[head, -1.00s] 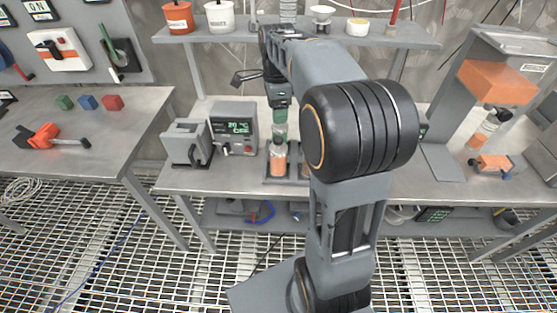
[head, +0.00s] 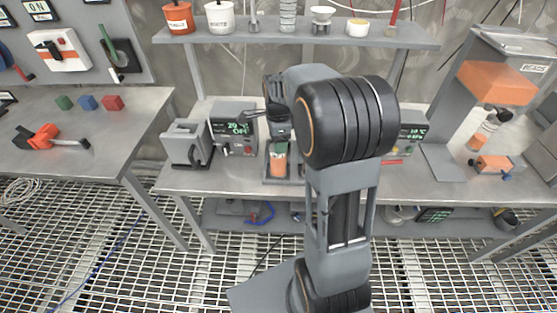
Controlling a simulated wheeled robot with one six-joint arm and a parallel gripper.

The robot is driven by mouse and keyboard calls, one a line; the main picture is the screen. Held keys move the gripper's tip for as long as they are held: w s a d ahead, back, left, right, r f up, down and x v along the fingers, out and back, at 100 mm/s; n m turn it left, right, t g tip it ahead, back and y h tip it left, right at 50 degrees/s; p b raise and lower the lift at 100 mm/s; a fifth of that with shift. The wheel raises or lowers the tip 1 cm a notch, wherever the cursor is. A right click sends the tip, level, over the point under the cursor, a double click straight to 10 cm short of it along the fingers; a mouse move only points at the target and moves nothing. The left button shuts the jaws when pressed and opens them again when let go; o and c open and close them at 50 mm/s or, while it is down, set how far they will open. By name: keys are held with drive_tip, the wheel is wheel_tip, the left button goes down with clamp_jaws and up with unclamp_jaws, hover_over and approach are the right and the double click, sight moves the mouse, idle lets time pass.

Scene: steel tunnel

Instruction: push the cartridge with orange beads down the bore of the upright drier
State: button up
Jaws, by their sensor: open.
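Orange beads (head: 278,164) show in a clear upright tube on the bench, in a grey stand. I cannot tell the cartridge wall from the drier wall around it at this size. My gripper (head: 278,142) points down directly over the tube and is open. Its fingers are small and dark at the tube's top, and they hide the upper end of the tube. I cannot tell whether they touch it, or how deep the cartridge sits in the bore.
A grey box with a display (head: 235,128) and a smaller grey unit (head: 187,143) stand close on the left. A shelf (head: 300,40) with jars hangs behind. The bench front (head: 230,183) is clear.

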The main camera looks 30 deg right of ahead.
drive_tip(key=shift+f, duration=0.1)
clamp_jaws()
idle(0.6)
